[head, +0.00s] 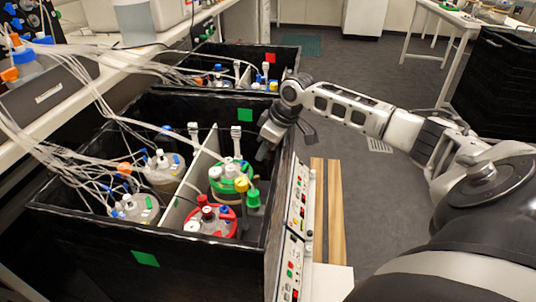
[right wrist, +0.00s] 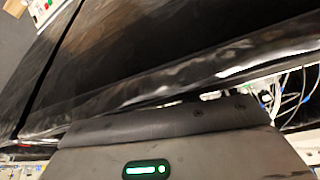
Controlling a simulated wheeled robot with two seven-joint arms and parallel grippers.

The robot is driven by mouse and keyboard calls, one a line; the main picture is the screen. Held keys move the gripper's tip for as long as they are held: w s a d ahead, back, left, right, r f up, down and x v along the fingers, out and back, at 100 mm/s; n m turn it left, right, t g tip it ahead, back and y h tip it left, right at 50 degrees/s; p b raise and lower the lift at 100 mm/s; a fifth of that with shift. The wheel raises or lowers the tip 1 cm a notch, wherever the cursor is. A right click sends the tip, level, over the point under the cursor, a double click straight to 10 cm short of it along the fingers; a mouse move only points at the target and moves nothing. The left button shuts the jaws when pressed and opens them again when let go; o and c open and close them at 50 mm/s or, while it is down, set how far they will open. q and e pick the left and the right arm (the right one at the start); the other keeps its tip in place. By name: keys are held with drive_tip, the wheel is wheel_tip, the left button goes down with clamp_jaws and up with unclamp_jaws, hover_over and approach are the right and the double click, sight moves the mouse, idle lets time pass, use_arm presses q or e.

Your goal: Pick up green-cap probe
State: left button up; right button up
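A green-capped probe (head: 253,199) stands upright in the near black bin (head: 150,240), at its right side. It is beside a yellow cap and a clear vessel with a green ring (head: 228,182). My right gripper (head: 265,150) hangs over the bin's right wall, behind and above the green-capped probe and apart from it. Its fingertips are dark against the bin, so their opening is unclear. In the right wrist view only the gripper's dark body (right wrist: 180,150) with a lit green indicator shows; the fingers and probe are hidden. My left gripper is out of view.
A vessel with a red ring (head: 213,220) stands close in front. Pale vessels (head: 163,168) and many tubes fill the bin's left half, beyond a light divider (head: 195,175). A control panel (head: 297,215) lines the bin's right side. The floor to the right is open.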

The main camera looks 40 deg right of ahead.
drive_tip(key=shift+s+f, duration=0.1)
drive_tip(key=shift+s, duration=0.15)
drive_tip(key=c, duration=0.5)
drive_tip(key=shift+o, duration=0.2)
drive_tip(key=shift+d, duration=0.1)
